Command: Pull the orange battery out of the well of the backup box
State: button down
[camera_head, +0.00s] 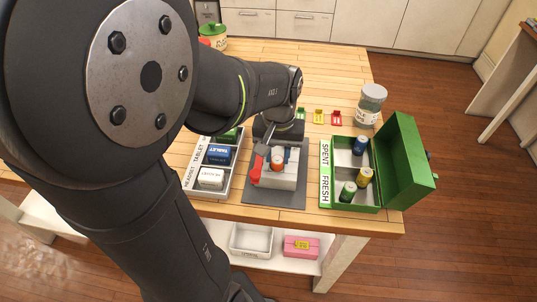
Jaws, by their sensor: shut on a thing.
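The backup box (285,181) is a pale grey box on a dark mat near the table's front edge, with a red part (256,170) upright at its left side. The orange battery (277,164) is a small orange cylinder with a pale top, showing at the top of the box. My gripper (275,154) is over the box from behind, with its fingers at the battery, shut on it. The fingertips are small in this view, and the well's inside is hidden. I cannot tell how deep the battery sits.
Right of the mat is an open green case (357,202) marked SPENT and FRESH, holding blue, yellow and green batteries. A labelled tray (193,180) with devices is at left. Small coloured clips (319,117) lie behind.

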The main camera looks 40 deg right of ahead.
aim_at(277, 159)
jog(key=shift+r, duration=0.7)
jog(key=shift+r, duration=2.5)
